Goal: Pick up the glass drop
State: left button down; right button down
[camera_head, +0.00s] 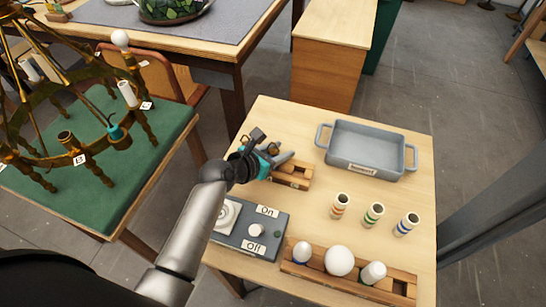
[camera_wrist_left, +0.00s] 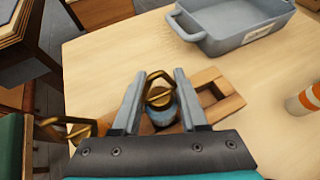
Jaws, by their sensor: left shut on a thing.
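My left gripper (camera_head: 276,160) is over the small wooden rack (camera_head: 297,173) on the light wooden table. In the left wrist view the gripper (camera_wrist_left: 159,105) has its two grey fingers closed on either side of a blue-grey glass drop (camera_wrist_left: 163,114) with a brass hook on top. The drop is at the rack (camera_wrist_left: 224,96); I cannot tell whether it is clear of its slot. A second brass hook (camera_wrist_left: 68,130) shows to the left of the fingers. In the head view the drop is mostly hidden by the gripper. My right gripper is not in view.
A grey tray (camera_head: 358,172) stands behind right. Three banded sockets (camera_head: 373,214) stand at right. A bulb rack (camera_head: 310,275) and an On/Off switch box (camera_head: 270,239) are nearer. A brass chandelier (camera_head: 60,120) stands on the green-topped table (camera_head: 165,123) at left.

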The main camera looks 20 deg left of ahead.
pick_arm(q)
jog(key=shift+r, duration=0.1)
notch_tip(320, 180, up, 20)
jog(key=p, duration=0.7)
dwell(0.5)
